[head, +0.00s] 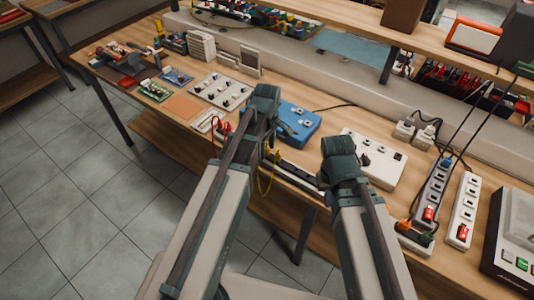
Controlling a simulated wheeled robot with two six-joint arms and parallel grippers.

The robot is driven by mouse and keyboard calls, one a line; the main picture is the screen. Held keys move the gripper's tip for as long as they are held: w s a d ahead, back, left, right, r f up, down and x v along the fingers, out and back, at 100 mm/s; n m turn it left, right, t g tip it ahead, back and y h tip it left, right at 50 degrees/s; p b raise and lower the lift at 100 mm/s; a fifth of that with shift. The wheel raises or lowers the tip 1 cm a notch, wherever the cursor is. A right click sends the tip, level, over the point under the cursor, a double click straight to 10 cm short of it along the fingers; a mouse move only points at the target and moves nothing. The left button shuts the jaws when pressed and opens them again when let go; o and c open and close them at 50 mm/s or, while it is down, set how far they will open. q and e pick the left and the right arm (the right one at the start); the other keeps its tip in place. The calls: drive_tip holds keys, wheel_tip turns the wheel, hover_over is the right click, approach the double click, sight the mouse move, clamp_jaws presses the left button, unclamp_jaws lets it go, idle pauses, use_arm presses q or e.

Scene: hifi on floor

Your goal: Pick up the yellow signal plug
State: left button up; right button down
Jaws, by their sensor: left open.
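A yellow plug (277,157) with a yellow lead shows at the front edge of the wooden bench, just right of my left arm. Its lead loops down over the edge. My left gripper (266,138) is open beside the yellow plug, mostly covered by my own arm. I cannot tell whether it touches the plug. My right arm reaches over the front of the bench further right, and its gripper is hidden behind the arm.
A blue box (298,122) and a white panel with knobs (375,158) stand behind the arms. Red leads (220,125) lie left of my left arm. Power strips (463,210) fill the right side. Grey tiled floor is free in front of the bench.

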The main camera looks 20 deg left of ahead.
use_arm(q)
clamp_jaws()
use_arm(e)
drive_tip(key=shift+r, duration=0.1)
